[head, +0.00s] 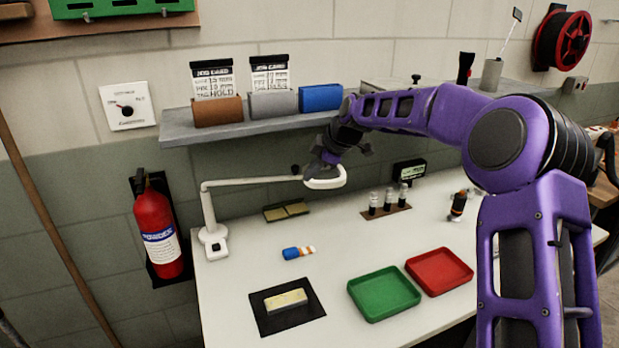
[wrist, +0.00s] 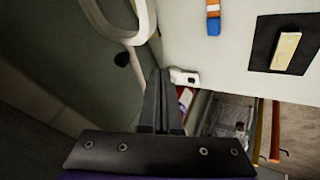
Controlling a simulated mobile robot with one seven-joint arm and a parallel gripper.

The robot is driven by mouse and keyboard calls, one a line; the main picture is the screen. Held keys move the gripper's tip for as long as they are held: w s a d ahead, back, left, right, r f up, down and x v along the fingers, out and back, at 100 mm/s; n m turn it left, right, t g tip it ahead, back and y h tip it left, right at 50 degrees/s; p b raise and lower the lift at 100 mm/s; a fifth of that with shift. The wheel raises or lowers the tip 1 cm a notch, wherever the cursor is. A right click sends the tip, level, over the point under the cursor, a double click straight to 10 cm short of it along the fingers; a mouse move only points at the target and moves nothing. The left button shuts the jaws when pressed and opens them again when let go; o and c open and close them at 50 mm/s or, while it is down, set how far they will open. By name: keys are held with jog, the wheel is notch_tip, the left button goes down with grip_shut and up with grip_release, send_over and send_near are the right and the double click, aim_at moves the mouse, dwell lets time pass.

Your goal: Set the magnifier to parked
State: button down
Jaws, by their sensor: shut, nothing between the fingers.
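The magnifier (head: 250,182) is a white jointed arm rising from a base (head: 214,242) at the left end of the bench. Its white ring head (head: 326,183) hangs over the back of the bench. My gripper (head: 318,172) is right at the ring head in the head view, partly covering it. In the wrist view the gripper (wrist: 158,72) has its fingers shut together and empty. The ring head (wrist: 118,38) shows beyond the fingertips at upper left, and the magnifier's base (wrist: 184,77) is beside them. I cannot tell whether the fingers touch the magnifier.
A grey shelf (head: 178,128) with bins is close above my gripper. A rack of small bottles (head: 386,210) stands to the right. Green (head: 384,292) and red (head: 439,270) trays, a black mat (head: 314,297) and a blue-orange item (head: 298,253) lie in front. Bench between them is clear.

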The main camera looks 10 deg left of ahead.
jog(key=w+v, duration=0.1)
jog(key=v, duration=0.7)
jog(key=m+t+h+b, duration=0.25)
jog(key=m+t, duration=0.25)
jog(key=m, duration=1)
send_near(296, 172)
notch_tip(296, 172, down, 4)
jog(key=w, duration=0.3)
jog(key=shift+w+a+f+y+b, duration=0.15)
jog(key=shift+w+a+y+b, duration=0.3)
jog(key=shift+w+a, duration=0.25)
